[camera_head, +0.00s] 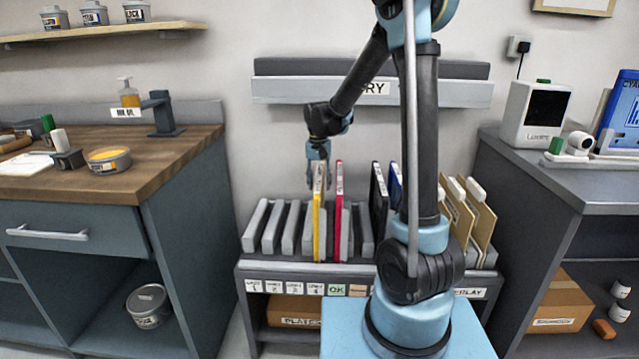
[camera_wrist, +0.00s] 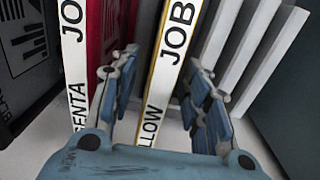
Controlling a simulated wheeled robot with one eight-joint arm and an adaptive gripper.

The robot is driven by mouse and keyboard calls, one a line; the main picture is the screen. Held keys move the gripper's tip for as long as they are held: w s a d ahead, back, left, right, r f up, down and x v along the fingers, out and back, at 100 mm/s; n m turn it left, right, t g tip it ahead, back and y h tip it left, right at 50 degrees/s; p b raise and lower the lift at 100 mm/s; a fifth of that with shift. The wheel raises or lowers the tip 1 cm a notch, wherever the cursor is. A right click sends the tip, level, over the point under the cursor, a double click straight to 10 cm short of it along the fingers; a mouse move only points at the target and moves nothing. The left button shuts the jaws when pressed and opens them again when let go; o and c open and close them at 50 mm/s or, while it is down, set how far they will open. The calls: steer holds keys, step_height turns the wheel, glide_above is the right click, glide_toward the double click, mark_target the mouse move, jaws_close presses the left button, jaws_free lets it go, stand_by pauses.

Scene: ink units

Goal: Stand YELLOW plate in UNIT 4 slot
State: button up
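The yellow plate (camera_head: 316,232) stands upright between grey dividers of the rack, roughly above the label marked 4 (camera_head: 314,289). Its lower edge is partly hidden, so I cannot tell how deep it sits. My gripper (camera_head: 318,172) points down at its top. In the wrist view the yellow plate's white-and-yellow edge (camera_wrist: 168,70) reads "JOB" and runs between the two fingers of my gripper (camera_wrist: 164,98). The fingers are apart, with small gaps to the plate on both sides.
A magenta plate (camera_head: 339,215) stands close to the right, also in the wrist view (camera_wrist: 72,70). A black plate (camera_head: 378,205) and a blue plate (camera_head: 395,185) stand farther right. The grey dividers (camera_head: 273,228) to the left have empty slots. A wall ledge (camera_head: 300,92) is behind.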

step_height(320, 180, up, 12)
steer(key=shift+a, duration=0.15)
stand_by(0.7)
steer(key=shift+w, duration=0.1)
step_height(320, 180, up, 5)
steer(key=shift+f, duration=0.1)
stand_by(0.5)
steer(key=s+d+f+t, duration=0.1)
steer(key=s+d+f, duration=0.1)
steer(key=s+d, duration=0.65)
steer(key=s+d+f, duration=0.2)
steer(key=s+d, duration=0.5)
steer(key=s, duration=0.2)
steer(key=s+d+f, duration=0.3)
steer(key=s+f, duration=0.3)
steer(key=s, duration=0.1)
steer(key=s+d+f+t, duration=0.1)
steer(key=s+d+f, duration=0.2)
steer(key=s+f, duration=0.3)
steer(key=shift+s+d+f+n, duration=0.2)
steer(key=shift+s+f+n, duration=0.15)
steer(key=shift+s, duration=0.35)
